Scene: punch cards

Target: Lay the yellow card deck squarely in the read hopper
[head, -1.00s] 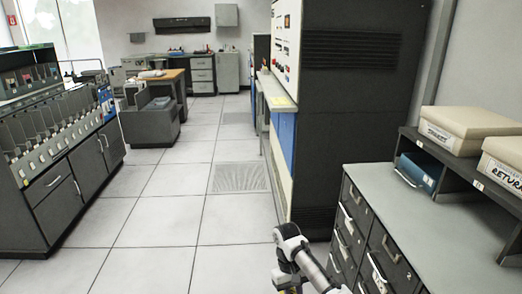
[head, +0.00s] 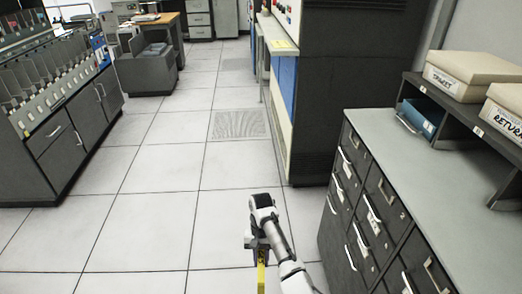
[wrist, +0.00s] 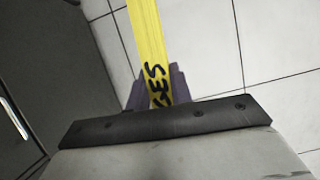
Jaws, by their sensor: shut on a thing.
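The yellow card deck (head: 261,278) shows as a narrow strip below my gripper (head: 260,250) in the head view, over the open floor. In the wrist view the yellow deck (wrist: 147,35) sticks out from between the dark fingers of my gripper (wrist: 157,90), with black handwriting on its edge. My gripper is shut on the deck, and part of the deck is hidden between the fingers. I cannot pick out the read hopper in either view.
A grey drawer cabinet (head: 390,135) stands close on the right, with cream boxes (head: 474,75) on its shelf. A tall dark machine (head: 370,80) stands beyond it. A slotted machine (head: 55,135) is on the left. The tiled floor (head: 165,165) between them is clear.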

